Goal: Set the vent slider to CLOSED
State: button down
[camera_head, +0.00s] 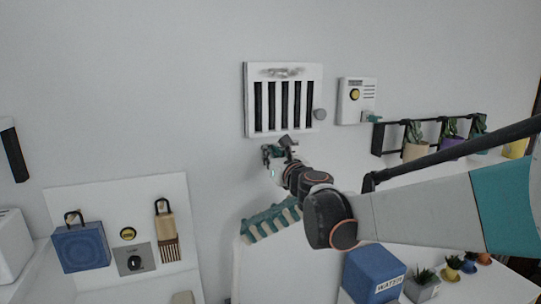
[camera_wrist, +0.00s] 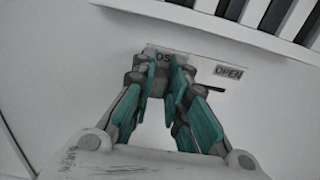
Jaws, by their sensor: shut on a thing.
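The white vent (camera_head: 284,98) with dark vertical slots is on the wall at upper middle in the head view; its lower edge shows at the top of the wrist view (camera_wrist: 215,24). Below the slots is a pale label strip with OPEN (camera_wrist: 229,72) at its right. At its left, the letters "OS" (camera_wrist: 166,58) show, the rest hidden by my fingers. My gripper (camera_head: 279,150) is just below the vent. In the wrist view its teal fingers (camera_wrist: 168,77) are shut on the small grey slider knob at the strip's left part, mostly hidden between them.
A white wall box (camera_head: 356,98) and a black rack (camera_head: 377,139) with potted plants are further right. A blue box (camera_head: 371,274) is below my arm.

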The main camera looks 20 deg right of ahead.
jog(key=shift+s+a, duration=0.1)
jog(key=c, duration=1.6)
grip_release()
jog(key=shift+a, duration=0.2)
jog(key=shift+o, duration=0.2)
jog(key=shift+d, duration=0.15)
